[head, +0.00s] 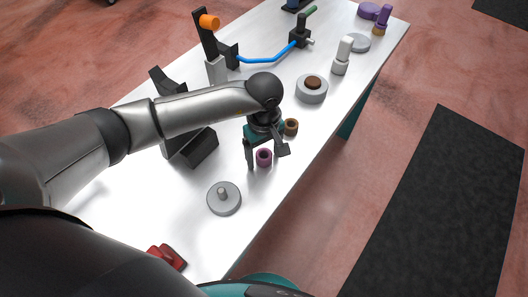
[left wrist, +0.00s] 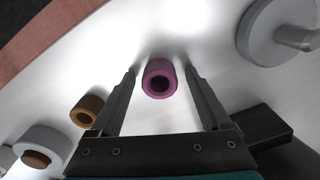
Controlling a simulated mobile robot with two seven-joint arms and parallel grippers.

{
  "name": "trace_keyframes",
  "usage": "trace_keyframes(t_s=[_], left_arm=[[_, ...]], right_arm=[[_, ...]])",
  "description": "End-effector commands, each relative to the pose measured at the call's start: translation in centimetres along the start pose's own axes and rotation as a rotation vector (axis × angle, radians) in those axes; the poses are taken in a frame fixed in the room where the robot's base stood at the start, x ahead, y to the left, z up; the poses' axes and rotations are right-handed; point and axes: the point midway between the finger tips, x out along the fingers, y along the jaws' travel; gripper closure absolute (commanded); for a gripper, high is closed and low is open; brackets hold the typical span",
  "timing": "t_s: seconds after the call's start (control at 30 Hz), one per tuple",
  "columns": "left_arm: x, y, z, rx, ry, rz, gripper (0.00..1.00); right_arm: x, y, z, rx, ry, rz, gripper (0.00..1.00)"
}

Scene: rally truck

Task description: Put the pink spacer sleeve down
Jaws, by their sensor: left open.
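The pink spacer sleeve (head: 264,157) stands upright on the white table, its hole facing up. It also shows in the left wrist view (left wrist: 160,78), between the fingertips of my left gripper (head: 266,162). The gripper is open, with a gap on each side of the sleeve, and points down at the table. My right gripper is not in either view.
A brown sleeve (head: 291,127) stands just behind the gripper. A grey disc with a peg (head: 223,198) lies nearer, with a red object (head: 167,256) at the front edge. A black block (head: 190,148) stands to the left. The table's right edge is close to the sleeve.

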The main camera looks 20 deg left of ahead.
Motion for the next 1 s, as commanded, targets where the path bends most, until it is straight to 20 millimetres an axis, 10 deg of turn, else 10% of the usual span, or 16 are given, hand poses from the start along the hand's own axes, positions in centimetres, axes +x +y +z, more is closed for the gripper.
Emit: trace_keyframes(t_s=[0.6,1.0], left_arm=[[-10.8,0.1,-0.1,0.001,0.002,0.003,0.19],[-12.3,0.0,0.0,0.000,0.000,0.000,0.19]], right_arm=[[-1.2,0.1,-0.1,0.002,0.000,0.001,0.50],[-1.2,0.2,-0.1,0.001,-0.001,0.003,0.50]])
